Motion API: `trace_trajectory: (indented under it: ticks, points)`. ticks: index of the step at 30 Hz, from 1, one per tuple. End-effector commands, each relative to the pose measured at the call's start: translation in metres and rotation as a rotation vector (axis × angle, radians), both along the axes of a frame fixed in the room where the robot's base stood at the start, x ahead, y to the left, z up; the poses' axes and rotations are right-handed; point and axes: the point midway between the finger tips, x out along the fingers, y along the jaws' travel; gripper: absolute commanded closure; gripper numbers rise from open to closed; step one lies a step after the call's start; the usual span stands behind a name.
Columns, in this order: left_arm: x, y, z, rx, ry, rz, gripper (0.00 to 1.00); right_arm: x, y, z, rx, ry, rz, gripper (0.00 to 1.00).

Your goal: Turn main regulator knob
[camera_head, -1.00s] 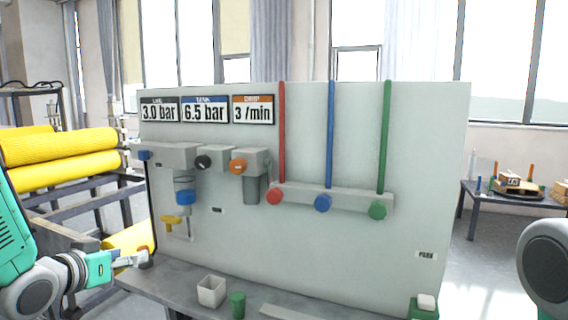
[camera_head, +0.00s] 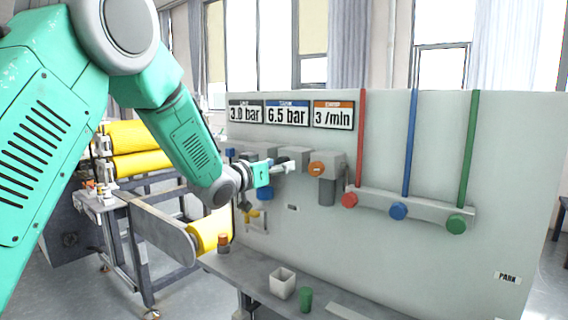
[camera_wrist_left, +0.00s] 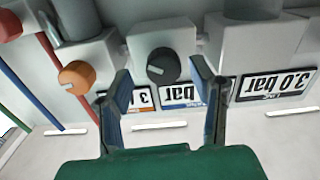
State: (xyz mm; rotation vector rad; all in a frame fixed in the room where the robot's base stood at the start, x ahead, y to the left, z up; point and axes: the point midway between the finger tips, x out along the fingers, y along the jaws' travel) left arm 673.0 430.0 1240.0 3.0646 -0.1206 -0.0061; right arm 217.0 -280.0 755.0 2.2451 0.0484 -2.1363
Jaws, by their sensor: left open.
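The black regulator knob (camera_wrist_left: 163,65) shows in the wrist view with a light mark on its face. It sits on a grey block on the panel, under the 6.5 bar display (camera_head: 287,113). My left gripper (camera_head: 287,167) is at the panel in the head view and hides this knob there. In the wrist view my left gripper (camera_wrist_left: 161,75) is open, with one finger on each side of the knob. I cannot tell whether the fingers touch it. The orange knob (camera_head: 317,169) is to its right in the head view. My right gripper is not in view.
Red (camera_head: 349,200), blue (camera_head: 398,211) and green (camera_head: 456,224) knobs sit on a manifold at the right. Yellow rolls (camera_head: 135,150) are at the left.

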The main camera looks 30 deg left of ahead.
Motion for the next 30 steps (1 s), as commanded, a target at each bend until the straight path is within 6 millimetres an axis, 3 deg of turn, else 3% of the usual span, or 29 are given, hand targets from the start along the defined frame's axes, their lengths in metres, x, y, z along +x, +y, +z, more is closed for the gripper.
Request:
trace_trajectory:
  ticks: [6, 17, 21, 30]
  points:
    - [0.024, 0.003, -0.002, -0.004, 0.0, 0.001, 0.5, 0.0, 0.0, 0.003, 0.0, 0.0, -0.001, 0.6]
    - [0.028, 0.003, -0.002, -0.005, 0.0, 0.001, 0.5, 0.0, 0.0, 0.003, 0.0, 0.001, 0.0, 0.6]
    - [0.028, 0.001, -0.001, -0.003, 0.0, 0.002, 0.99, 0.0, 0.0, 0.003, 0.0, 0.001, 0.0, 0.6]
    - [0.028, 0.002, 0.0, 0.0, -0.004, -0.001, 1.0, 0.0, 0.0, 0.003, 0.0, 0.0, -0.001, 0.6]
